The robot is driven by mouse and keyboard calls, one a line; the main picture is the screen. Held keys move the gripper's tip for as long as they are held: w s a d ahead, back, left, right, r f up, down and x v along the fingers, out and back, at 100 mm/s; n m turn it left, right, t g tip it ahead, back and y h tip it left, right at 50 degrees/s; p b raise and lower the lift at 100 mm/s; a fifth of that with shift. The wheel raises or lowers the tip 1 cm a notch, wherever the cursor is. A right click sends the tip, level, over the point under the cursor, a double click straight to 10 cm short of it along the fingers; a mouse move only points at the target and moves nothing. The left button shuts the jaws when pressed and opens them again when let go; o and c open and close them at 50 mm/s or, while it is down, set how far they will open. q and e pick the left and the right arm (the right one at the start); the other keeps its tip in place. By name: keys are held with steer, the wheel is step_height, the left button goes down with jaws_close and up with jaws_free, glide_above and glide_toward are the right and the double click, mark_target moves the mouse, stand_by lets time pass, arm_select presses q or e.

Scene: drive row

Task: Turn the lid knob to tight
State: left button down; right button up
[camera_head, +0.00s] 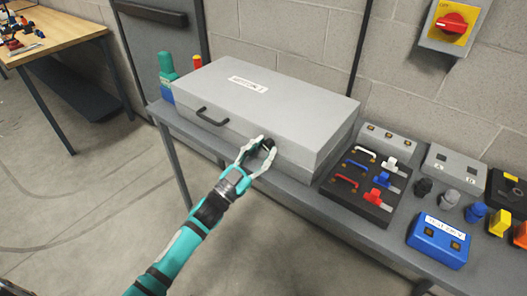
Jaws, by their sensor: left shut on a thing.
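A large grey case (255,105) with a closed lid lies on the grey bench. It has a white label (248,84) on top and a black handle (212,116) on its front. A small black knob (268,144) is on the case's front, right of the handle. My left gripper (263,146) reaches up from below and is shut on the knob, with its fingers on both sides of it. The fingers partly hide the knob, and I cannot read any tight mark. My right gripper is not in view.
Right of the case, a black board (364,190) holds coloured handles. A blue box (438,240) and several coloured knobs stand farther right. A green bottle (167,72) stands left of the case. A red switch (452,22) is on the wall. The floor in front is clear.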

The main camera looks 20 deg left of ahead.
arm_select(q)
steer(key=m+g+h, duration=0.1)
steer(key=m, duration=0.3)
steer(key=shift+a+g+h, duration=0.1)
steer(key=shift+g+h, duration=0.3)
steer(key=m+g, duration=0.1)
steer(key=m, duration=0.2)
steer(key=shift+r+m+h+p, duration=0.15)
steer(key=shift+m+h+p, duration=0.15)
steer(key=shift+m+h, duration=0.1)
steer(key=m+g, duration=0.1)
steer(key=m, duration=0.1)
steer(key=m+g+p, duration=0.1)
steer(key=shift+w+a+r+m+h, duration=0.1)
steer(key=shift+m+h, duration=0.2)
steer(key=shift+m, duration=0.1)
steer(key=shift+m+g+p, duration=0.4)
steer(key=shift+m+p, duration=0.05)
steer(key=shift+m, duration=0.85)
steer(key=c, duration=1)
jaws_free()
